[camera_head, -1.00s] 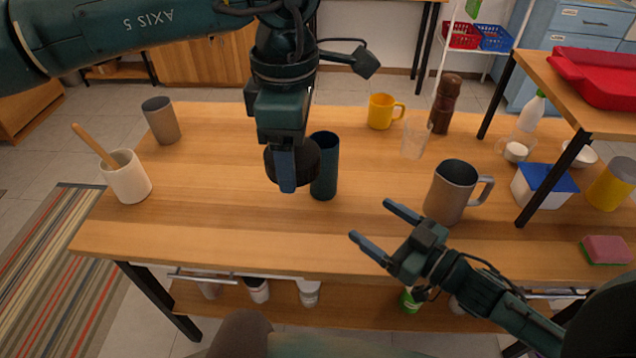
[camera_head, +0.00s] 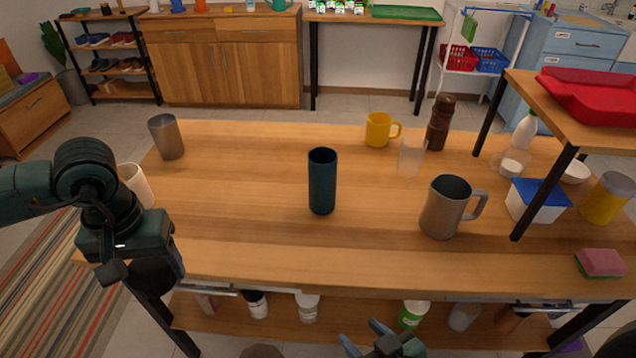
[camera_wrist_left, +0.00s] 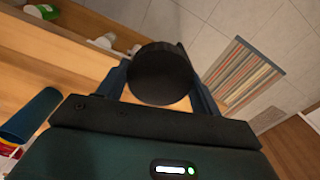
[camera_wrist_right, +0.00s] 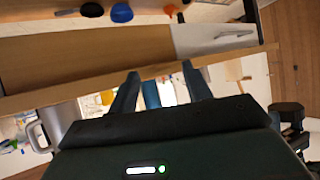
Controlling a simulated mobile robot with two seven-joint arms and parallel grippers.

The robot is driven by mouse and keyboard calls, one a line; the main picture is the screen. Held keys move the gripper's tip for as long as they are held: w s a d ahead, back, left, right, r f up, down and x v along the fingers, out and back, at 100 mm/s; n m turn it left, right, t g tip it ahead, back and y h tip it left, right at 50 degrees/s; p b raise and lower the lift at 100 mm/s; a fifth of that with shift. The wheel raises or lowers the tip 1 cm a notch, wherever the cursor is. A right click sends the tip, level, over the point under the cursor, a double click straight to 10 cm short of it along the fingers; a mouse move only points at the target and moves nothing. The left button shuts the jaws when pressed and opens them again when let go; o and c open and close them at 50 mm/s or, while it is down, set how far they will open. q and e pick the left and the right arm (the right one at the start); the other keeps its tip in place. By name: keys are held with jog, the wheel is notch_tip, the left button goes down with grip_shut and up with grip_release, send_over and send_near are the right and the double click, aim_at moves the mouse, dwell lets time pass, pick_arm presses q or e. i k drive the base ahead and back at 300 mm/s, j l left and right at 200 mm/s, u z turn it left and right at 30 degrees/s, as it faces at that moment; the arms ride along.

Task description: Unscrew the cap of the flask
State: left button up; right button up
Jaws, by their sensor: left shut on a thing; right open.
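The flask (camera_head: 322,184) is a dark teal cylinder standing upright near the middle of the table, its top open and uncapped. It also shows at the left edge of the left wrist view (camera_wrist_left: 30,116). My left gripper (camera_head: 158,266) is at the table's front left corner, well away from the flask. It is shut on the round black cap (camera_wrist_left: 160,74), which sits between its fingers in the left wrist view. My right gripper (camera_head: 364,338) is open and empty, low in front of the table's front edge. Its fingers show apart in the right wrist view (camera_wrist_right: 160,90).
A grey metal mug (camera_head: 442,212) stands right of the flask, with a clear glass (camera_head: 411,155), yellow mug (camera_head: 377,130) and brown grinder (camera_head: 440,122) behind. A grey cup (camera_head: 167,137) and a partly hidden white container (camera_head: 137,184) stand left. The table around the flask is clear.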

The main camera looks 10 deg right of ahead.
aim_at(323, 161)
jog(key=i+l+z, duration=0.1)
jog(key=z, duration=1.15)
jog(key=i+j+z, duration=0.15)
jog(key=i, duration=0.3)
